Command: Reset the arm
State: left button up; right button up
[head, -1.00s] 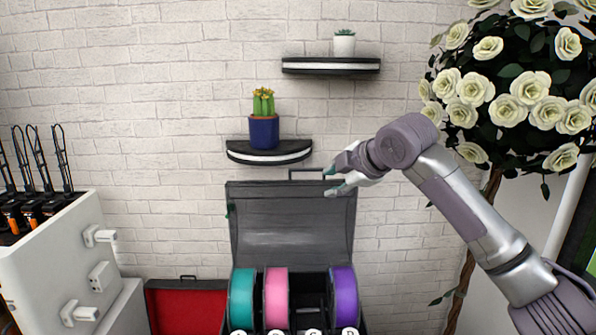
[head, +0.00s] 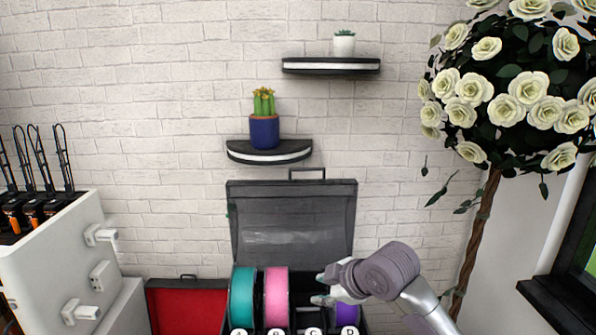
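My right gripper (head: 322,288) is low at the centre right in the head view, in front of the open dark case. Its two fingers are apart with nothing seen between them, pointing left. It partly covers the purple spool (head: 346,312). The case's raised lid (head: 293,215) stands behind it. My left gripper is not in view.
A teal spool (head: 242,297) and a pink spool (head: 276,297) stand in the case. A red-lined case (head: 186,306) is to its left, beside a white cabinet (head: 55,255). Wall shelves (head: 268,152) hold potted plants. A white rose tree (head: 487,215) stands at right.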

jog(key=s+d+f+m+g+h, duration=0.1)
jog(key=s+d+f+m, duration=0.25)
jog(key=s+f, duration=0.5)
jog(key=s+d+f+m+h, duration=0.15)
jog(key=s+f+m, duration=0.25)
jog(key=s+f, duration=0.45)
jog(key=s+d+f+m+g+h, duration=0.1)
jog(key=s+d+f+m, duration=0.15)
jog(key=s, duration=0.35)
jog(key=s+d+f+m+g+h, duration=0.1)
jog(key=s+d+m, duration=0.1)
jog(key=s+d, duration=0.35)
jog(key=s+d+f+m+g+h, duration=0.1)
jog(key=s+d+m, duration=0.15)
jog(key=s, duration=0.45)
notch_tip(320, 180, down, 34)
jog(key=s+g+b, duration=0.1)
jog(key=s+b, duration=0.1)
jog(key=b, duration=0.6)
jog(key=s+d+f+b, duration=0.1)
jog(key=s+f+b, duration=0.2)
jog(key=s+f, duration=0.5)
jog(key=s+d+f+g+b, duration=0.1)
jog(key=s+f+b, duration=0.2)
jog(key=s+f, duration=0.5)
notch_tip(320, 180, down, 7)
jog(key=shift+d+r, duration=0.15)
jog(key=shift+d, duration=0.15)
jog(key=shift+s+n, duration=0.1)
jog(key=shift+n, duration=0.15)
